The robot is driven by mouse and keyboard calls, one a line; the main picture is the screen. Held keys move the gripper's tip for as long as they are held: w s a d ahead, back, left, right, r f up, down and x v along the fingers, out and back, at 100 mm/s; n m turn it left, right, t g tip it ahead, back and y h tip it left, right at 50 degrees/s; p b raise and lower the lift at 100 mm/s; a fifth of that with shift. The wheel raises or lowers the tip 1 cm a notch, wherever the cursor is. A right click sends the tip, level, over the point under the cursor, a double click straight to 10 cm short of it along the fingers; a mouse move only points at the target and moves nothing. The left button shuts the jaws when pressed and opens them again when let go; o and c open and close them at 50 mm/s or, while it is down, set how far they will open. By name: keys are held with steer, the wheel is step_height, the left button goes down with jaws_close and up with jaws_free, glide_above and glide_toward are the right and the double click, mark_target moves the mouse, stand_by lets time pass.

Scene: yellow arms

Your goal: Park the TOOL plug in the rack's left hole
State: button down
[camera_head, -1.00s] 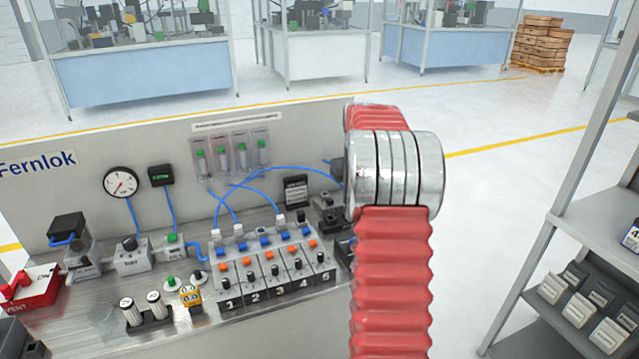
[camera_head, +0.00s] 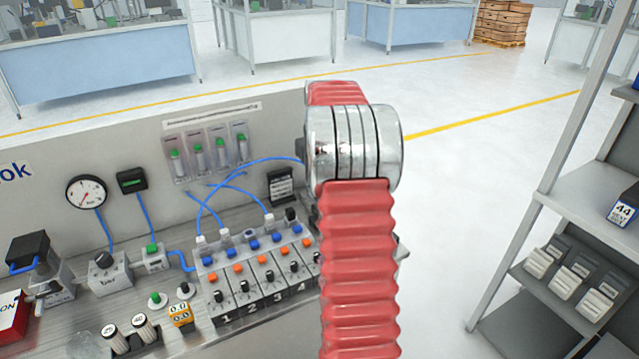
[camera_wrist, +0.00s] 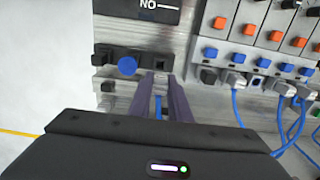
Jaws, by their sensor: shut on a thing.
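My gripper (camera_wrist: 161,76) shows in the wrist view as two dark fingers close together, shut on a slim part with a blue tube (camera_wrist: 158,104) running back between them, which I take for the TOOL plug. The plug's tip is hidden between the fingers. The fingertips are at the lower right edge of a black rack-like block (camera_wrist: 104,55). A round blue piece (camera_wrist: 127,66) sits on this block, left of the fingertips. A small dark square opening (camera_wrist: 160,65) lies just beyond them. I cannot tell whether the plug touches the block. In the head view, my red arm hides the gripper.
The valve block (camera_head: 262,275) with orange and blue buttons and blue hoses stands left of my arm in the head view. The upright back panel (camera_head: 60,150) runs behind the bench. A grey shelf (camera_head: 590,215) stands at the right, with open floor between.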

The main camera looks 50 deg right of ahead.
steer(key=shift+f, duration=2.8)
steer(key=shift+s+a, duration=0.1)
steer(key=shift+f, duration=0.8)
steer(key=c, duration=1.6)
jaws_free()
steer(key=shift+o, duration=0.2)
steer(key=shift+r, duration=4.55)
